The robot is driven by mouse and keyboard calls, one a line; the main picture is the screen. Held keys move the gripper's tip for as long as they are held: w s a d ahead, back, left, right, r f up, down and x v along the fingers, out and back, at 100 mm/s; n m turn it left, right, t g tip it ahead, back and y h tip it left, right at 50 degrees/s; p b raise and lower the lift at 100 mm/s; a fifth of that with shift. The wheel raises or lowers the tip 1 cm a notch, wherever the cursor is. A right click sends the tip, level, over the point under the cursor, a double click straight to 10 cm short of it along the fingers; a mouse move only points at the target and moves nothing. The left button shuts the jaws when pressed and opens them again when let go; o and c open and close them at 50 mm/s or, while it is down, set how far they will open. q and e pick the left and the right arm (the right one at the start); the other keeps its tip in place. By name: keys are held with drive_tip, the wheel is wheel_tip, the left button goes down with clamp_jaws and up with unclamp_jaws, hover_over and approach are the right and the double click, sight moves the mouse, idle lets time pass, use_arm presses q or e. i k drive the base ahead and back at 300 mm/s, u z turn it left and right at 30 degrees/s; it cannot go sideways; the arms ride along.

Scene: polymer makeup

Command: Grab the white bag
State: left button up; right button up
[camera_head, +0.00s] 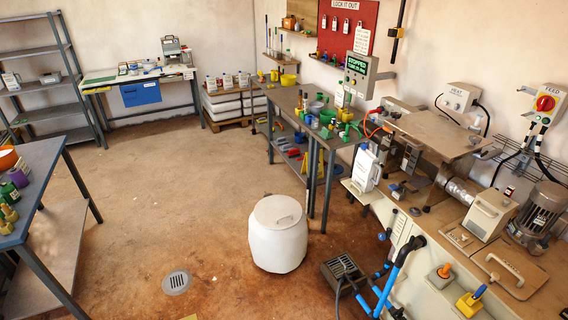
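A white upright container or bag with a printed label (367,170) stands on the front left edge of the machine bench at right. I cannot tell whether it is a bag or a jug. Pale stacked shapes that look like white sacks (228,106) lie on a low pallet against the back wall, with several small bottles on top. Neither of my grippers shows in the head view.
A white lidded drum (277,233) stands on the floor at centre, with a dark box (343,271) to its right. A blue-grey table (40,165) is at left. The long workbench (290,100) holds many small items. The middle floor is clear, with a drain (176,282).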

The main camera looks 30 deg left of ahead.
sight(367, 166)
drive_tip(key=u, duration=0.7)
drive_tip(key=i, duration=0.6)
